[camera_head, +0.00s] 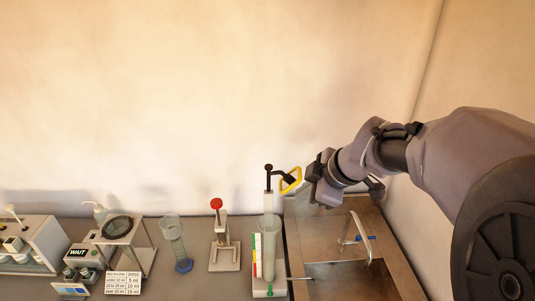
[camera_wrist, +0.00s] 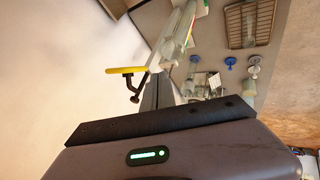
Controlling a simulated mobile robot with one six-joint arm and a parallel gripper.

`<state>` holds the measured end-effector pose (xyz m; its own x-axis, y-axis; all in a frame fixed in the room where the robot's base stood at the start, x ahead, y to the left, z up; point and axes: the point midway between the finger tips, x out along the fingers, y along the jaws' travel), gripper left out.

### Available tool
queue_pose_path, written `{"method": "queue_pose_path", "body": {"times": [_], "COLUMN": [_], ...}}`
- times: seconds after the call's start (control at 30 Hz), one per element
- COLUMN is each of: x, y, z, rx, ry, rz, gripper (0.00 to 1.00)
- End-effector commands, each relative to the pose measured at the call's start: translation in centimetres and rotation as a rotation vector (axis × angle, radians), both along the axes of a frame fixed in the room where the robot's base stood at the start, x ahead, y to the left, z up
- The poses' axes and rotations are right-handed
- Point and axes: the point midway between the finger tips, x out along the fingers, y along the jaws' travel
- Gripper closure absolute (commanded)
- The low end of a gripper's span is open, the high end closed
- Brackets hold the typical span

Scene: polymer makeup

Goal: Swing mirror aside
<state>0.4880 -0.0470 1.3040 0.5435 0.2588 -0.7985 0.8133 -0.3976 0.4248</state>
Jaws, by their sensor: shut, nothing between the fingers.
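The mirror (camera_head: 291,180) shows as a yellow-framed plate on a short dark arm. The arm joins a white post (camera_head: 268,200) with a dark knob on top, behind a tall clear cylinder (camera_head: 269,250). In the wrist view the mirror (camera_wrist: 127,70) is seen nearly edge-on as a yellow strip, left of centre. My gripper (camera_head: 309,181) is just right of the mirror in the head view, close to its frame; I cannot tell whether they touch. In the wrist view my gripper (camera_wrist: 157,92) is shut, with nothing held.
A sink with a curved tap (camera_head: 362,238) lies below my arm. Left of the post stand a red-knobbed stand (camera_head: 217,230), a blue-based cylinder (camera_head: 174,242), a round lens stand (camera_head: 117,228) and a WAIT box (camera_head: 78,253). The wall behind is bare.

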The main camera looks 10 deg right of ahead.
Motion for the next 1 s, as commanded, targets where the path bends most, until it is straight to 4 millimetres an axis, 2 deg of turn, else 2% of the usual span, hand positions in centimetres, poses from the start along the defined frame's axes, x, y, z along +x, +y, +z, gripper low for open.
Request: {"method": "queue_pose_path", "body": {"times": [0.2, 0.3, 0.5, 0.87, 1.0], "x": [2.5, 4.3, 6.2, 6.5, 7.0], "y": [1.3, 0.9, 0.4, 0.3, -0.2], "z": [-4.0, -3.7, -3.8, -3.9, -4.6], "rx": [0.000, -0.001, -0.001, -0.001, -0.003], "ry": [0.003, 0.000, 0.000, 0.000, -0.004], "rz": [0.003, 0.002, 0.002, 0.002, 0.006], "gripper": [1.00, 1.00, 1.00, 1.00, 1.00]}}
